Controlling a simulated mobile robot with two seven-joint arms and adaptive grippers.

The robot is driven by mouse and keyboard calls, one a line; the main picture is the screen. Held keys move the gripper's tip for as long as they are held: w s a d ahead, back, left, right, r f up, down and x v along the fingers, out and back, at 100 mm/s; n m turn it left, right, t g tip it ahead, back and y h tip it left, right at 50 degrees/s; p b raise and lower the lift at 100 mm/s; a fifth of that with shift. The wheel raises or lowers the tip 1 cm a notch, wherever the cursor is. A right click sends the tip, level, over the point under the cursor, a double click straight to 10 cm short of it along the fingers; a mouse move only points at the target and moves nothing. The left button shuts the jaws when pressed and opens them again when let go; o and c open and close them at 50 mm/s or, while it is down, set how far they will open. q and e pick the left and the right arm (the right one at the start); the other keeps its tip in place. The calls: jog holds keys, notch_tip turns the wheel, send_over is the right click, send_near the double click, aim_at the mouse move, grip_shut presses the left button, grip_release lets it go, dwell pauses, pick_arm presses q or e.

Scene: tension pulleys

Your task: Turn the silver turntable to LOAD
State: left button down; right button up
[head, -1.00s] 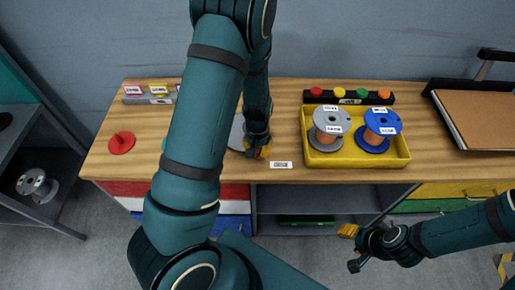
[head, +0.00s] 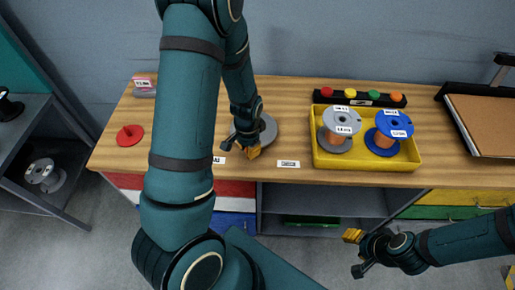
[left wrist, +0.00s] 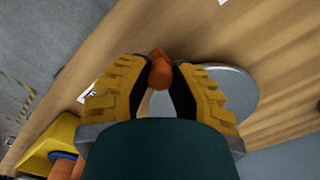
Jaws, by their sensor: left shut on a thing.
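The silver turntable (head: 268,131) is a flat grey disc on the wooden bench, partly hidden by my left arm in the head view. It also shows in the left wrist view (left wrist: 232,90). My left gripper (head: 250,152) is at the disc's front edge, its yellow fingers shut on an orange knob (left wrist: 160,66) that stands at the disc's side. Two small white labels lie in front of the disc, a left one (head: 218,160) and a right one (head: 288,163); their print is too small to read. My right gripper (head: 352,237) hangs before the bench, away from the turntable; its finger gap is unclear.
A yellow tray (head: 410,162) right of the turntable holds a grey spool (head: 341,121) and a blue spool (head: 393,124). A black strip with several coloured buttons (head: 360,98) lies behind it. A red disc (head: 129,134) is at the left. Bare bench lies between turntable and tray.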

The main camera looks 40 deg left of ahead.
pick_arm(q)
jog(key=a+m, duration=0.1)
jog(key=s+a+m, duration=0.1)
jog(key=a+m, duration=0.2)
jog(key=shift+s+a, duration=0.2)
jog(key=shift+s, duration=0.05)
jog(key=shift+w+a+m, duration=0.2)
jog(key=shift+a+m, duration=1.6)
jog(key=shift+m, duration=0.3)
jog(key=c, duration=0.7)
grip_release()
jog(key=shift+a, duration=0.1)
jog(key=shift+c, duration=0.2)
jog(key=shift+p, duration=0.3)
jog(key=shift+w+r, duration=0.1)
notch_tip(320, 180, up, 12)
